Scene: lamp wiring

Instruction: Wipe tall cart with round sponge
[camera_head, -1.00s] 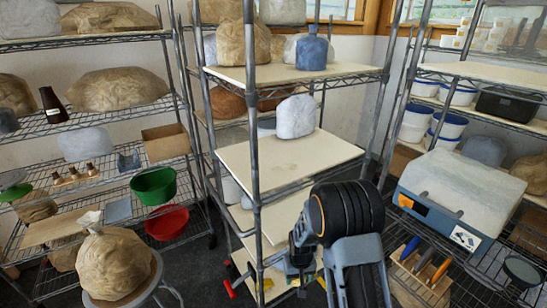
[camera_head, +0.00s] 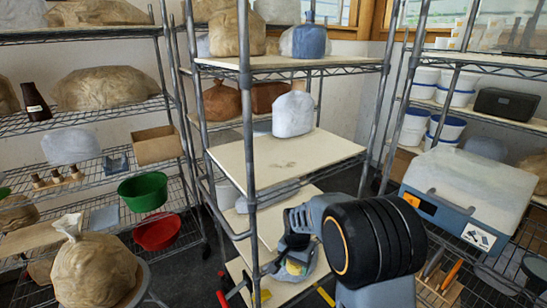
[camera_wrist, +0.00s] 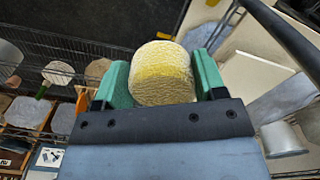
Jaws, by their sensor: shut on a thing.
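The tall cart (camera_head: 247,130) stands in the middle, with cream shelf boards and grey wire posts. Its middle board (camera_head: 310,150) bears a small dark smudge and a light grey lump. The round sponge (camera_wrist: 162,75) is pale yellow and sits between the green fingers of my gripper (camera_wrist: 163,72) in the wrist view. In the head view my gripper (camera_head: 297,262) is low at the cart, over a lower board, and partly hidden behind my arm. The sponge shows there only in part. I cannot tell whether it touches the board.
A tan bag (camera_head: 243,35) and a blue jar (camera_head: 309,40) stand on the cart's upper board. Wire racks flank the cart. A large tan bag (camera_head: 92,268) sits on a stool at front left. A grey-white case (camera_head: 468,190) is at right.

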